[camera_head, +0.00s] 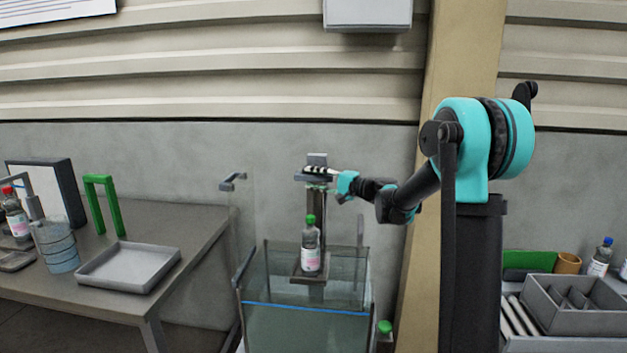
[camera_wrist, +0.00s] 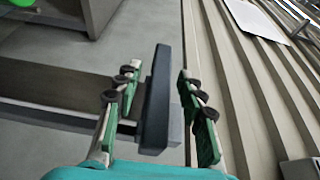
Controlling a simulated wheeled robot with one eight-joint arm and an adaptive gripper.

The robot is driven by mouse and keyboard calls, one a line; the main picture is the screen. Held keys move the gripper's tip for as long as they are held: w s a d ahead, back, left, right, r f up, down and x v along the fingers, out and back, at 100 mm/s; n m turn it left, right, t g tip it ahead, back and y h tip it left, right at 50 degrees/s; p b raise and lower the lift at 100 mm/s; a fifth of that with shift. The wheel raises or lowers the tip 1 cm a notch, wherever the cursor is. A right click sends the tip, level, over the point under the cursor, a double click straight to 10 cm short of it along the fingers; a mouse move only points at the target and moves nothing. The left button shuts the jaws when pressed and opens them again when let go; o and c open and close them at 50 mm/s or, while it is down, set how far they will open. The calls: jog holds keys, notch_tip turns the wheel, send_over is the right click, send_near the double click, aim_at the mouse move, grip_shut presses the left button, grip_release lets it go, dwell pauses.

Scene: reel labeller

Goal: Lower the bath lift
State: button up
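The bath lift is a dark upright column (camera_head: 316,205) at a glass tank (camera_head: 305,320), with a small platform (camera_head: 296,277) low on it. A bottle with a green cap (camera_head: 310,250) stands upright on the platform, above the blue line on the tank. A dark handle bar (camera_wrist: 159,85) at the top of the lift shows in the wrist view. My gripper (camera_head: 318,171) is at the column's top. In the wrist view my gripper (camera_wrist: 157,72) is open, its two fingers on either side of the bar, with gaps visible on both sides.
A table (camera_head: 205,222) at left holds a grey tray (camera_head: 128,283), a green arch (camera_head: 100,205), a clear beaker (camera_head: 57,246) and a red-capped bottle (camera_head: 16,218). A grey divided bin (camera_head: 572,318) is at right.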

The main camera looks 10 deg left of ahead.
jog(key=shift+a, duration=0.1)
grip_shut()
dwell(0.5)
